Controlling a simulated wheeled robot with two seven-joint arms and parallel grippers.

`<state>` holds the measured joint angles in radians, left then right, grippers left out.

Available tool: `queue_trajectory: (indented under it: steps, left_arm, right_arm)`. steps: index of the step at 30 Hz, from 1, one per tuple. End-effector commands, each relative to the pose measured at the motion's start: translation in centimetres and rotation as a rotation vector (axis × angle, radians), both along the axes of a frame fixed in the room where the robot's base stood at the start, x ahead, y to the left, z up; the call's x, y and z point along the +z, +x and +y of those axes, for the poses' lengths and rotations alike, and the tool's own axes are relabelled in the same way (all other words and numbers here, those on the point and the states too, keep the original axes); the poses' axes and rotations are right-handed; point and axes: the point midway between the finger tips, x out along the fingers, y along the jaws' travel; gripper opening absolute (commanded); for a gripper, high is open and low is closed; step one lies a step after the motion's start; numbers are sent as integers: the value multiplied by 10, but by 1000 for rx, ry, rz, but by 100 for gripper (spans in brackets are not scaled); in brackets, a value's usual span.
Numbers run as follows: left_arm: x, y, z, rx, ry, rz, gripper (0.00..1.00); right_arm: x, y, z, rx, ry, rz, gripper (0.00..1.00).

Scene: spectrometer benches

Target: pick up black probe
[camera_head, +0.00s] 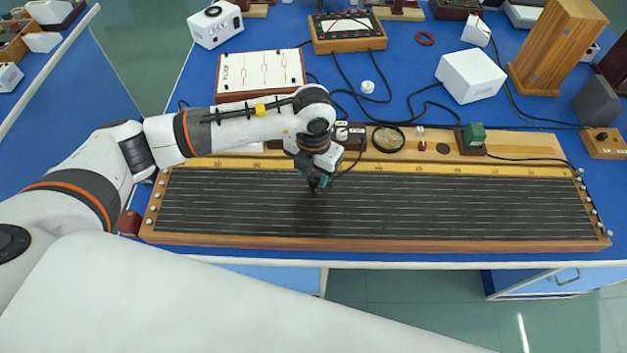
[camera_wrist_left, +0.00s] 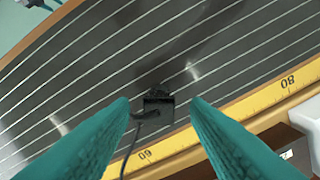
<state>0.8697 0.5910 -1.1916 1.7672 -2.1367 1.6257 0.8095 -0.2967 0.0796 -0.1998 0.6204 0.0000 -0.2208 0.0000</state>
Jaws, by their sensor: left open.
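The black probe (camera_wrist_left: 157,108) sits on the dark, white-lined board near its yellow scale strip, with a black cable trailing off toward the bottom of the left wrist view. My left gripper (camera_wrist_left: 160,105) has its two teal fingers apart, one on each side of the probe, with gaps visible between fingers and probe. In the head view the left gripper (camera_head: 316,183) points down over the upper middle of the lined board (camera_head: 450,205); the probe is mostly hidden there by the gripper. My right gripper is not in view.
Behind the board stand a round dish (camera_head: 388,138), a green block (camera_head: 474,134) and a white box (camera_head: 470,76). A wooden meter box (camera_head: 347,32) and a white panel (camera_head: 260,70) lie farther back. Black cables cross the blue table. The board's right half is clear.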

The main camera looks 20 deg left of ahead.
Motion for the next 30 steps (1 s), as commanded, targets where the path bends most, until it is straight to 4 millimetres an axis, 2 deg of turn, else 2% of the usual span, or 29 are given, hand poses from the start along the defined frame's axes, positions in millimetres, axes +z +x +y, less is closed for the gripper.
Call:
queue_trajectory:
  steps: [1,6,13,14,21,30]
  left_arm:
    - [-4,-2,-1,0,0,5,43]
    - [-25,0,-1,1,0,2,43]
    - [-28,0,-1,0,0,-1,43]
    - [-28,0,-1,0,0,-1,41]
    - [-27,0,-1,0,0,0,2]
    - [-26,0,-1,0,-1,-2,0]
  right_arm:
    - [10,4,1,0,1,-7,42]
    - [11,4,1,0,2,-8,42]
    - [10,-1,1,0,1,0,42]
    - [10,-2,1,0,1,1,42]
    - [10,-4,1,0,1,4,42]
    - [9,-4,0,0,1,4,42]
